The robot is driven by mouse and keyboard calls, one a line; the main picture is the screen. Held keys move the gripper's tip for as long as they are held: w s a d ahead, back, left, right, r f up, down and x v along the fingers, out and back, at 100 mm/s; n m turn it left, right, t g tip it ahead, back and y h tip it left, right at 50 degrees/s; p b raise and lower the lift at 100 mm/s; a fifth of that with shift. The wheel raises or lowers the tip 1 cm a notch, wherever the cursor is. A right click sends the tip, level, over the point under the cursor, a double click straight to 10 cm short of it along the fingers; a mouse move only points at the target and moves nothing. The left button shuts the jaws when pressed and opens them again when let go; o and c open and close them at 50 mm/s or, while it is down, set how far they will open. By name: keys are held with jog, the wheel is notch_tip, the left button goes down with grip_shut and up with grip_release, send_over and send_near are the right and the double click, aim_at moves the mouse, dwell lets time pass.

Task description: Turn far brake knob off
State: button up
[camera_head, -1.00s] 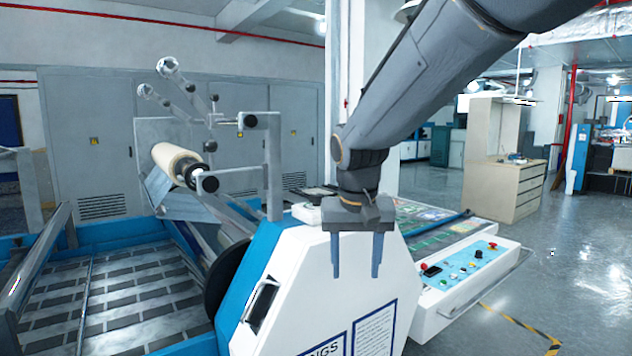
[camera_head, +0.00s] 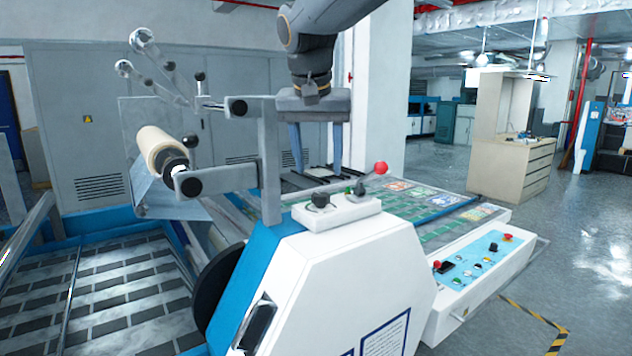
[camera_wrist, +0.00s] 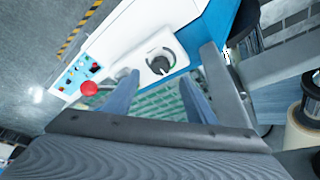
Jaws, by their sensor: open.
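A small white box (camera_head: 342,212) on top of the white machine housing carries a black knob (camera_head: 320,200). A second dark control (camera_head: 360,188) with a red ball lever (camera_head: 380,168) stands to its right. I cannot tell which control is the far brake knob; black knobs also show on the roll frame (camera_head: 190,187). My gripper (camera_head: 317,169) is open and empty, pointing down behind and above the box in the head view. In the wrist view my gripper (camera_wrist: 160,82) spans the view with a dark round knob (camera_wrist: 160,62) between and beyond its fingertips, apart from them.
A cream film roll (camera_head: 160,150) on a metal frame (camera_head: 268,160) stands left of my gripper. A control panel (camera_head: 478,260) with buttons is at the lower right. A printed sheet bed (camera_head: 440,205) lies behind the housing. Open floor is at the right.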

aim_at(321, 194)
jog(key=shift+w+p+x, duration=0.1)
jog(key=shift+p+x, duration=0.7)
jog(key=shift+x, duration=1.15)
jog(key=shift+w+p+x, duration=0.15)
jog(key=shift+p+x, duration=0.6)
jog(key=shift+x, duration=1.25)
jog(key=shift+r, duration=0.1)
jog(key=c, duration=1)
